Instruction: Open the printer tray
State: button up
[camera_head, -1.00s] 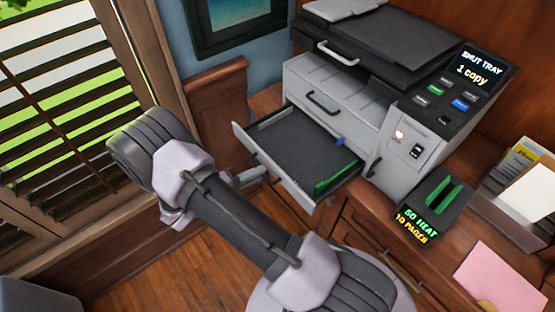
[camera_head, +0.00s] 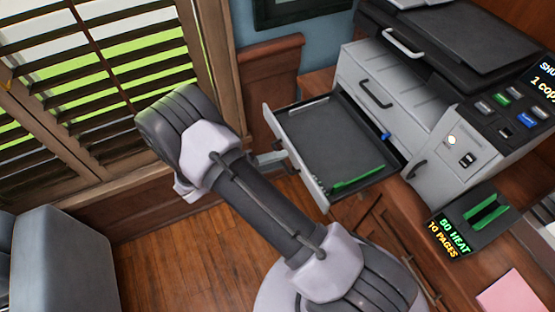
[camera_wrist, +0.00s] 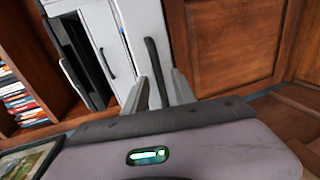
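The printer (camera_head: 410,80) stands on the wood desk at the upper right. Its tray (camera_head: 335,135) is pulled well out of the front, with a green strip and a blue tab in it. My gripper (camera_head: 270,160) is at the outer face of the tray front, mostly hidden by my arm and the tray. The exact finger contact is hard to see.
A black dock with a green slot (camera_head: 480,220) is right of the tray. Pink paper (camera_head: 512,293) lies on the desk. A blinds-covered window (camera_head: 90,90) and a grey chair-like object (camera_head: 60,262) are at left. The wood floor (camera_head: 170,255) between is clear.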

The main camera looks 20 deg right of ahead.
jog(key=shift+a, duration=0.1)
dwell(0.3)
jog(key=p+v, duration=0.4)
jog(key=v, duration=1.3)
jog(key=shift+s+a, duration=0.1)
jog(key=s+d+r+m+g+y, duration=0.15)
jog(key=d+r+y, duration=0.3)
jog(key=r, duration=0.55)
jog(key=s+d+r+m+g+y, duration=0.1)
jog(key=s+d+r+g+y, duration=0.25)
jog(key=r, duration=0.55)
jog(key=s+d+r+m+t+y, duration=0.1)
jog(key=s+r+m+t+y, duration=0.2)
jog(key=s+r+t+y, duration=0.6)
jog(key=shift+s+d+r+t+y, duration=0.3)
jog(key=shift+s+d+r+t, duration=0.1)
jog(key=shift+s, duration=0.55)
